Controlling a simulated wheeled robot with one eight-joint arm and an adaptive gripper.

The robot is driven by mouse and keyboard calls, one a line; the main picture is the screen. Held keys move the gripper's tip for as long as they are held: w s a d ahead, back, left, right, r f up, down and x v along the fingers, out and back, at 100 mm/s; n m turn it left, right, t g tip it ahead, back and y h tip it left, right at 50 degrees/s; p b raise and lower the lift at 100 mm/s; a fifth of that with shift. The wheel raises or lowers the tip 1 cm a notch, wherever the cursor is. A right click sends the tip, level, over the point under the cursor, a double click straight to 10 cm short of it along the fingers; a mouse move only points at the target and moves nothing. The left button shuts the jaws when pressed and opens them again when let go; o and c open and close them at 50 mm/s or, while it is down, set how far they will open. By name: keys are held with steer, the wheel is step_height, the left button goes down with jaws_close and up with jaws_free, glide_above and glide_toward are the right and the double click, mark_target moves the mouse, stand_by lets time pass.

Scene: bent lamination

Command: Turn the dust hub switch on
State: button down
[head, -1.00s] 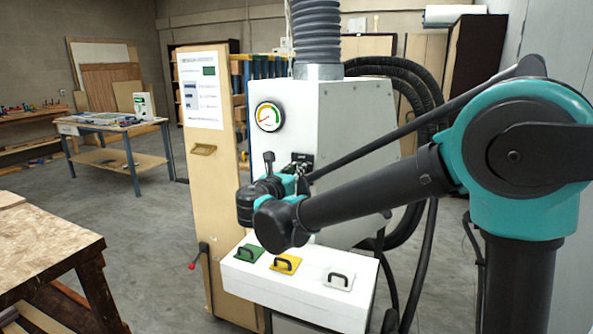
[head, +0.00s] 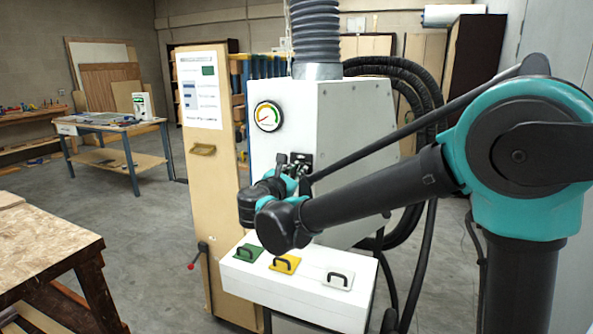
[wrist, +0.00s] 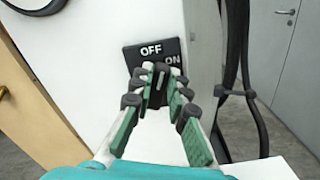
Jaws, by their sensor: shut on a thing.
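The dust hub (head: 340,120) is a white cabinet with a round gauge (head: 268,116) on its front. Its switch is on a black plate (head: 301,158) right of and below the gauge. In the wrist view the plate (wrist: 134,57) reads OFF at the top and ON at the right. My gripper (head: 292,167) is at the plate. In the wrist view my gripper (wrist: 163,78) has its green-padded fingers closed together over the middle of the plate, shut on the switch lever. The fingers mostly hide the lever, so its exact position is unclear.
A wooden panel (head: 205,180) stands to the left. A ribbed hose (head: 316,35) rises from the top, and black hoses hang at right. A wooden workbench (head: 45,235) is front left.

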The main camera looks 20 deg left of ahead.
steer(key=shift+d+f+m, duration=0.1)
steer(key=shift+d+m, duration=0.05)
steer(key=shift+m, duration=1.1)
steer(key=shift+d+f+m, duration=0.1)
steer(key=shift+f+m, duration=0.05)
steer(key=shift+m, duration=1.05)
steer(key=shift+d+f+m, duration=0.1)
steer(key=shift+d+m, duration=0.05)
steer(key=shift+m, duration=1.1)
steer(key=shift+s, duration=0.1)
steer(key=c, duration=1.5)
jaws_free()
steer(key=s, duration=0.8)
steer(key=s+a, duration=0.1)
steer(key=s, duration=0.3)
